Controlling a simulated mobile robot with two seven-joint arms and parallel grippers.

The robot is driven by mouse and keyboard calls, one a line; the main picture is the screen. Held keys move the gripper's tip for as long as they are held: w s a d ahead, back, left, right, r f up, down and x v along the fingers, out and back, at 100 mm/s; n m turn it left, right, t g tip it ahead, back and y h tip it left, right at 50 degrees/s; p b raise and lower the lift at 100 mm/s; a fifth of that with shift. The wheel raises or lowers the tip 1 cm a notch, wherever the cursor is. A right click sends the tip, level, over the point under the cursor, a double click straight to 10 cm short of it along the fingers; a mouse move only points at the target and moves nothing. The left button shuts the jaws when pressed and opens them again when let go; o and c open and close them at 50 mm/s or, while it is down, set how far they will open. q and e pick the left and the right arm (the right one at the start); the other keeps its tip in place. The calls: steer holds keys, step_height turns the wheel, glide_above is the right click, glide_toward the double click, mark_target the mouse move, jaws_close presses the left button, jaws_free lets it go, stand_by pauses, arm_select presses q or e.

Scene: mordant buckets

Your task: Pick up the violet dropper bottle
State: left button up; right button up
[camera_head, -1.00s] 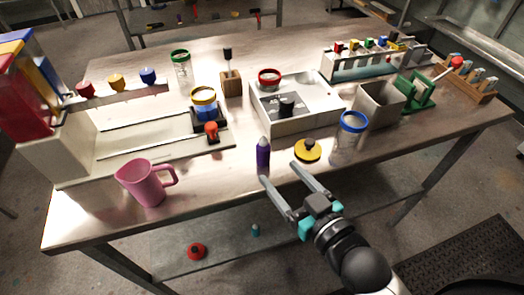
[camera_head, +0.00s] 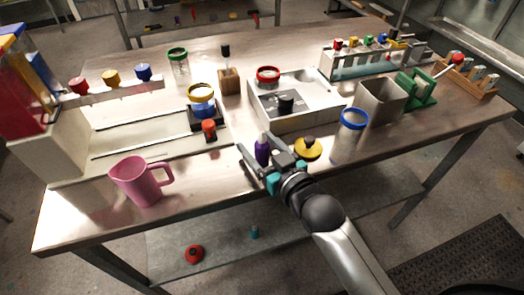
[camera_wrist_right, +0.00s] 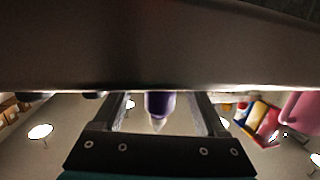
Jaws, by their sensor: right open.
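The violet dropper bottle (camera_head: 262,149) stands upright near the front edge of the table (camera_head: 215,181), with a pale tip on top. My right gripper (camera_head: 256,148) is open, and its two fingers lie on either side of the bottle. In the right wrist view the violet bottle (camera_wrist_right: 160,104) shows between the two fingers, with a gap to each finger. The lower part of the bottle is partly hidden by the gripper in the head view. My left gripper is not in view.
A pink jug (camera_head: 140,182) stands to the left. A yellow lid with a black knob (camera_head: 308,149) lies close to the right of the gripper, and a blue-rimmed jar (camera_head: 350,133) stands beyond it. A white tray (camera_head: 290,123) is behind.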

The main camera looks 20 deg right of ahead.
steer(key=shift+x, duration=0.85)
jaws_close()
